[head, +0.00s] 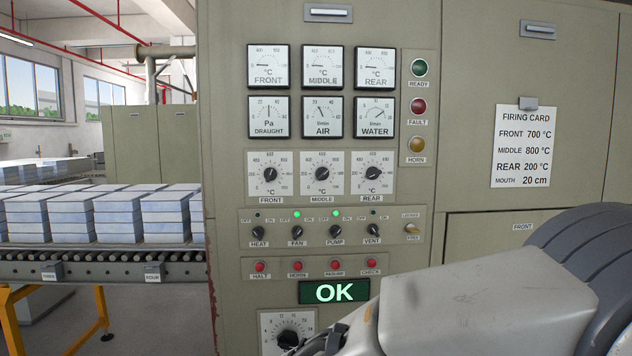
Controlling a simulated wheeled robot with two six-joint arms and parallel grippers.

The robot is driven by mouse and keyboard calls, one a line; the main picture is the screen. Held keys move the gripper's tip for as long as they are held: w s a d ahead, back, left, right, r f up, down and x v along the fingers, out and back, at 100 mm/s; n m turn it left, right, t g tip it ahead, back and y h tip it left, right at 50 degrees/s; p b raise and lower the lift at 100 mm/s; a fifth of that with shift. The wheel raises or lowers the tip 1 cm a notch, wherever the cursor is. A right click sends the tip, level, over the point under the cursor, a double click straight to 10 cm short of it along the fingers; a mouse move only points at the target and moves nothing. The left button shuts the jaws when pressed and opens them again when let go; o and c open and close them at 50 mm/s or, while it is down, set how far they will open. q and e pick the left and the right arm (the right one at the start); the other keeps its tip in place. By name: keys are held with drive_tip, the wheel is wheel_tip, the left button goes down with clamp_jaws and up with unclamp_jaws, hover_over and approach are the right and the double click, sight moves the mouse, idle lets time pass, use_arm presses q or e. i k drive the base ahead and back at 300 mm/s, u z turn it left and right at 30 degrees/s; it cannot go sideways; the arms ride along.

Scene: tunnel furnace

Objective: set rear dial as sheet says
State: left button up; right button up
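The rear dial (373,173) is the right one of three round black knobs on white scale plates, labelled REAR. Its pointer seems to lean to the right, but the exact reading is too small to tell. The firing card (520,146) hangs on the cabinet at right and reads FRONT 700 °C, MIDDLE 800 °C, REAR 200 °C, MOUTH 20 cm. My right arm crosses the lower right. A dark part at its end, perhaps my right gripper (322,343), is low by the bottom dial, well below the rear dial; its fingers are not clear. My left gripper is not in view.
The front (271,174) and middle (322,174) dials sit left of the rear dial. Gauges are above, switches (297,231) and red buttons below, with a green OK display (334,292). A bottom dial (288,336) is partly cut off. A roller conveyor with stacked blocks (110,212) stands left.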

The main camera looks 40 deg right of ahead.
sight(373, 172)
drive_tip(key=z, duration=1.3)
